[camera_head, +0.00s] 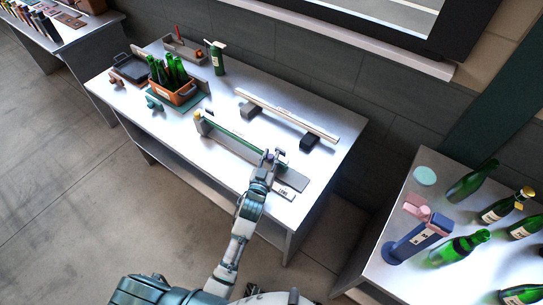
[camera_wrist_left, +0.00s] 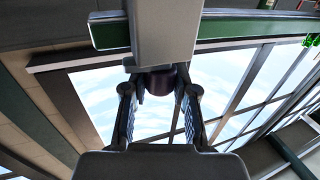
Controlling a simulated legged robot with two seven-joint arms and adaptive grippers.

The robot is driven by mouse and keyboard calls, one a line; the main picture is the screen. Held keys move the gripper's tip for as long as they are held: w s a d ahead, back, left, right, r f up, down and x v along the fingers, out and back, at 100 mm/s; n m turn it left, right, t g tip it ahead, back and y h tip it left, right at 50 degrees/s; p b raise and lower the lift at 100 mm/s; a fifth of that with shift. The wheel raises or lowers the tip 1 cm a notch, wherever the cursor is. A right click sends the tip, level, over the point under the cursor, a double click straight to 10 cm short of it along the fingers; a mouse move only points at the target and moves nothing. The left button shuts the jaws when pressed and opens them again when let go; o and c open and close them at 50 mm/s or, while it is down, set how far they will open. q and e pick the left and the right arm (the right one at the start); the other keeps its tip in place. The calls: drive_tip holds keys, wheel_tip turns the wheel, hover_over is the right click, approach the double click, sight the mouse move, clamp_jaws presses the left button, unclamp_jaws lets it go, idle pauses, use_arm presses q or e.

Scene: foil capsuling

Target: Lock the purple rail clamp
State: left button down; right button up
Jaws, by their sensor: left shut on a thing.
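The purple rail clamp (camera_head: 265,155) sits at the right end of a long grey fixture (camera_head: 234,146) with a green rail, on the metal bench. Only a small purple part of it shows in the head view. My left gripper (camera_head: 268,163) is at the clamp, shut on it. In the left wrist view the dark purple knob (camera_wrist_left: 160,82) is between the fingertips of the left gripper (camera_wrist_left: 158,95), under a grey block (camera_wrist_left: 163,35). Whether the clamp is locked cannot be told. My right gripper is not in view.
A white bar on dark blocks (camera_head: 288,115) lies behind the fixture. An orange crate (camera_head: 183,96) of green bottles and a lone bottle (camera_head: 218,60) stand at the left. A side table (camera_head: 378,257) at the right holds bottles and a blue-and-pink device (camera_head: 418,240).

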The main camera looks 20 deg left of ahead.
use_arm(q)
drive_tip(key=shift+a, duration=0.2)
drive_tip(key=shift+d, duration=0.2)
drive_tip(key=c, duration=0.9)
unclamp_jaws()
drive_tip(key=shift+d, duration=0.25)
drive_tip(key=shift+s+a, duration=0.1)
drive_tip(key=shift+s, duration=0.3)
drive_tip(key=s, duration=1.1)
drive_tip(key=shift+s+a, duration=0.1)
